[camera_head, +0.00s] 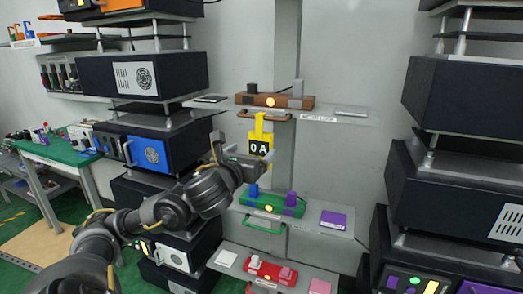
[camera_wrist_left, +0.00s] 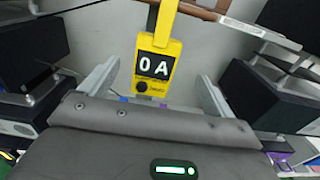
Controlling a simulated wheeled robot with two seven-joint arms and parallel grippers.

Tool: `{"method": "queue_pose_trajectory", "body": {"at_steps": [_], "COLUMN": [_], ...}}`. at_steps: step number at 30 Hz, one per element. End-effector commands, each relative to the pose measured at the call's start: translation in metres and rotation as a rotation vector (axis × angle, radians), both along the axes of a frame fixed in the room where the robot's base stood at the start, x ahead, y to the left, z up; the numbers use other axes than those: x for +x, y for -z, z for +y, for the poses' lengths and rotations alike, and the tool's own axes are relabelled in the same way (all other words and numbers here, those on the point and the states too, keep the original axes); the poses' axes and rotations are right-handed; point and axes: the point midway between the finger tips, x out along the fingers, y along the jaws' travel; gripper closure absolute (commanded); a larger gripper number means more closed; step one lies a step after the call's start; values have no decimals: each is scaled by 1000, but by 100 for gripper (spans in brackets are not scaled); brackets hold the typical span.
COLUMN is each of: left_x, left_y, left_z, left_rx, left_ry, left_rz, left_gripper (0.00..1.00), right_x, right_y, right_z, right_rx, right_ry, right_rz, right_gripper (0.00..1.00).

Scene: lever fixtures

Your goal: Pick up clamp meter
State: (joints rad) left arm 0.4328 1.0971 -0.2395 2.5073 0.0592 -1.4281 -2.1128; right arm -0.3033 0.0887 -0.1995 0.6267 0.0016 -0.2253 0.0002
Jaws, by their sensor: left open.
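The yellow clamp meter (camera_head: 260,133) has a black display reading "0 A". It hangs upright in front of the grey post, just below the brown lever fixture (camera_head: 272,101) and by its handle. My left gripper (camera_head: 240,156) is just below and left of the meter in the head view. In the left wrist view, the meter (camera_wrist_left: 158,65) is centred ahead of my left gripper (camera_wrist_left: 158,73), whose two fingers are spread wide on either side of it. I cannot tell how far ahead it is. Nothing is held. My right gripper is not in view.
Below the meter are a green lever fixture (camera_head: 272,204) and a red one (camera_head: 268,270), each on a shelf. Black equipment stacks stand at left (camera_head: 157,75) and right (camera_head: 455,190). A green-topped table (camera_head: 55,150) stands far left. Bare wall lies right of the meter.

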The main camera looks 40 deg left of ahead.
Motion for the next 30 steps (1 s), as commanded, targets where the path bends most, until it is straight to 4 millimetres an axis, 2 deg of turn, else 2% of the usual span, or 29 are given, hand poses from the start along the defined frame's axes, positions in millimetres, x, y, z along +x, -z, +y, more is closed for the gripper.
{"method": "queue_pose_trajectory", "body": {"at_steps": [10, 20, 30], "left_x": [44, 58, 98], "left_y": [0, 1, 2], "left_z": [16, 22, 40], "left_rx": [-5, -1, -1], "left_ry": [-3, -2, -3], "left_rz": [2, 3, 4], "left_gripper": [11, 11, 11], "right_x": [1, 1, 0], "right_y": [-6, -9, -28], "right_z": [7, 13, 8], "right_rx": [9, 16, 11], "right_ry": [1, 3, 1], "right_rz": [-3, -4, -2], "right_gripper": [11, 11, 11]}}
